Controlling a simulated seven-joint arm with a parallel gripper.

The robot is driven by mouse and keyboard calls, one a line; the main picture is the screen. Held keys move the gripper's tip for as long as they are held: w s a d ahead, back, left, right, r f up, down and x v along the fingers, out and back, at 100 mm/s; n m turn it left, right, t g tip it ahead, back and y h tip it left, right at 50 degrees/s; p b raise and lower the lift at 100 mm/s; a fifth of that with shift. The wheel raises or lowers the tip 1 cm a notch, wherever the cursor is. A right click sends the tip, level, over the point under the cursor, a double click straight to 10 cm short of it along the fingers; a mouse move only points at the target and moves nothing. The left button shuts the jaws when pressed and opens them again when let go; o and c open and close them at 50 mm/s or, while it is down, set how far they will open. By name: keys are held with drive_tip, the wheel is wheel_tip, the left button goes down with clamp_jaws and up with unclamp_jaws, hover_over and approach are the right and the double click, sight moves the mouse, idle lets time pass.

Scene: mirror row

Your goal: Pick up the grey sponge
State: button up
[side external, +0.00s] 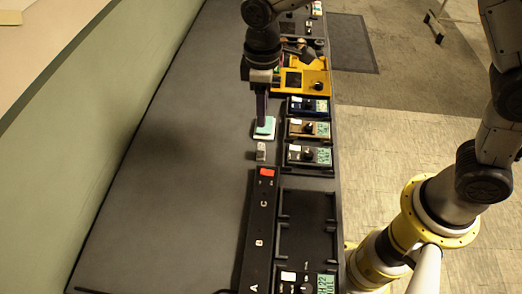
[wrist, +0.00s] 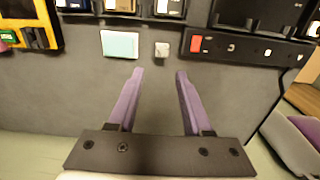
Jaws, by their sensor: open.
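A small light-grey block (side external: 261,151), which looks like the grey sponge, lies on the dark table just below the pale teal pad in the side view. In the wrist view the grey block (wrist: 162,49) lies beyond the fingertips, roughly in line with the gap between them. My gripper (wrist: 159,72) is open and empty, with two purple fingers apart. In the side view my gripper (side external: 262,118) points down close to the teal pad; its height above the table is hard to judge.
The teal pad (wrist: 120,44) lies left of the grey block. A black lettered strip (side external: 262,215) with a red patch is near its other side. Several boxed meters (side external: 308,130) and a yellow device (side external: 300,82) line the table's right edge. The table's left part is clear.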

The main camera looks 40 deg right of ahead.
sight(261, 146)
wheel_tip(261, 146, down, 8)
drive_tip(key=shift+s+a+f, duration=0.1)
drive_tip(key=shift+a+f, duration=0.2)
drive_tip(key=shift+f, duration=2.45)
drive_tip(key=shift+c, duration=0.2)
clamp_jaws()
